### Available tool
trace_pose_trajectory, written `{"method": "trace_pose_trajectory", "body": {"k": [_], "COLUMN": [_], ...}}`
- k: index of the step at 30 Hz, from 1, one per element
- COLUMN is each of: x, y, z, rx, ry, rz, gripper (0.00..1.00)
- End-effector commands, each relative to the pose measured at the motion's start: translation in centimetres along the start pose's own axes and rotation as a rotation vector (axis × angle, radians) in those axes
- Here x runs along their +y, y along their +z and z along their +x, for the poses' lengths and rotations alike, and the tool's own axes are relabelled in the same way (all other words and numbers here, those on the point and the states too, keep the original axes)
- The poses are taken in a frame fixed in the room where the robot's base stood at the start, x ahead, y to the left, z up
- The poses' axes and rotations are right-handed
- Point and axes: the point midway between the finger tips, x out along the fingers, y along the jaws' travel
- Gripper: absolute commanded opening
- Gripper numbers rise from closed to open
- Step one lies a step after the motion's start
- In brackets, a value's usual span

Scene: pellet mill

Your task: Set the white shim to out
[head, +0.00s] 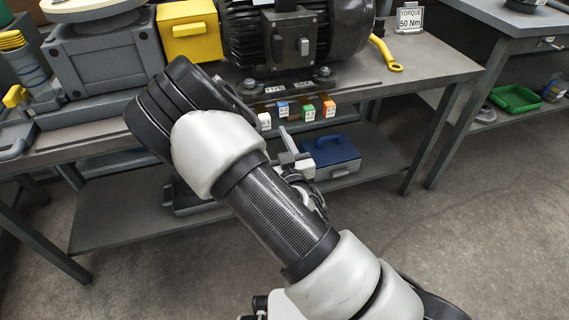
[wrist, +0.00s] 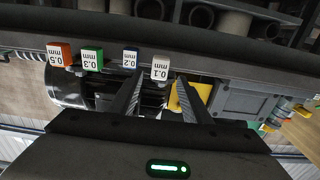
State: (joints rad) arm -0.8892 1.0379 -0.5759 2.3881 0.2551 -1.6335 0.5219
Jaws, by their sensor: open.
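The white shim tab (head: 265,121), marked 0.1, hangs at the bench's front edge below the motor foot, at the left end of a row of tabs. In the wrist view, turned upside down, the white tab (wrist: 161,69) reads 0.1 mm and shows between the fingertips, apart from both. My gripper (wrist: 160,84) is open and empty, with one finger on each side of the tab's line. In the head view my gripper (head: 290,150) is partly hidden behind my arm, just below the tabs. Whether the tab is in or out is hard to tell.
Beside it are the blue (wrist: 130,57), green (wrist: 92,60) and orange (wrist: 60,54) tabs; blue is closest. The motor (head: 300,35) stands above on the bench. A blue box (head: 331,155) sits on the lower shelf. A yellow wrench (head: 386,54) lies right of the motor.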

Motion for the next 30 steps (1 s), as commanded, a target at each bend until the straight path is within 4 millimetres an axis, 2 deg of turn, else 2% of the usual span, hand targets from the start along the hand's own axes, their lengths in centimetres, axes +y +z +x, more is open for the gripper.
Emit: {"method": "trace_pose_trajectory", "body": {"k": [1, 9, 14, 15, 21, 30], "x": [0.1, 0.1, 0.0, -0.2, -0.2, 0.0], "y": [0.0, -0.6, -0.7, -0.2, 0.2, -0.1], "z": [-1.4, -8.1, -10.6, -11.0, -12.6, -13.3], "rx": [-0.005, -0.009, -0.009, -0.012, -0.014, 0.0], "ry": [0.003, 0.003, 0.0, -0.005, -0.001, 0.0], "rz": [0.0, -0.003, -0.003, -0.005, -0.004, -0.001], "gripper": [0.44, 0.44, 0.44, 0.44, 0.44, 0.44]}}
